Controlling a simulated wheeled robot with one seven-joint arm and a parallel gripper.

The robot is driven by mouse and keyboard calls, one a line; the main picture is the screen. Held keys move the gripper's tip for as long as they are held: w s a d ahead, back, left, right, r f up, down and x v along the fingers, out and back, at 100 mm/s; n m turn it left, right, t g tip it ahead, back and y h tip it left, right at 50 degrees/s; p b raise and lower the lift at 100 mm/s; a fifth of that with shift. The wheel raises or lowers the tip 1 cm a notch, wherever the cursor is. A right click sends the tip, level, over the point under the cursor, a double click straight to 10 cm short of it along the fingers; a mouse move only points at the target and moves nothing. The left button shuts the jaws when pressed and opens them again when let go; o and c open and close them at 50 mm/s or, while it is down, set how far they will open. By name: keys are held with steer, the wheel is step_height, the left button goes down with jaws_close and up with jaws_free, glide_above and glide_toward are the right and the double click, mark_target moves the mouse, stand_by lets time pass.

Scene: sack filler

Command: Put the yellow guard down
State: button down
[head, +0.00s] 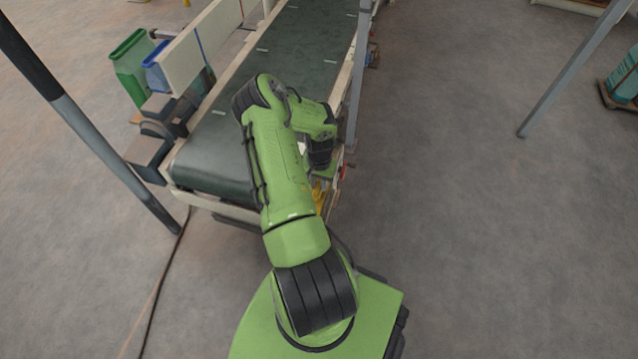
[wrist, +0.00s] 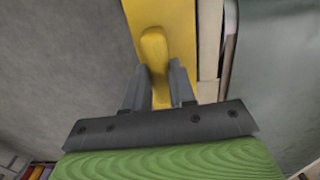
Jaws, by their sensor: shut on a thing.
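The yellow guard (wrist: 180,22) is a flat yellow plate with a raised, rounded handle (wrist: 154,45), at the top middle of the wrist view. My gripper (wrist: 160,75) has one finger on each side of the handle and is shut on it. The plate lies along the pale frame edge beside the dark belt. In the head view only a small yellow piece of the guard (head: 319,198) shows beside my green arm, at the conveyor's near right corner. My arm hides the rest of it and the gripper there.
The conveyor's dark belt (head: 300,50) runs away from me, with a grey post at its right. Green (head: 131,68) and blue (head: 156,70) bins stand at its left. Open grey floor (head: 450,230) lies to the right, with a slanted grey leg (head: 570,75) beyond.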

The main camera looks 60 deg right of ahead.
steer(key=c, duration=0.9)
jaws_free()
steer(key=shift+c, duration=0.2)
step_height(320, 180, up, 12)
steer(key=p, duration=0.3)
steer(key=shift+r, duration=0.2)
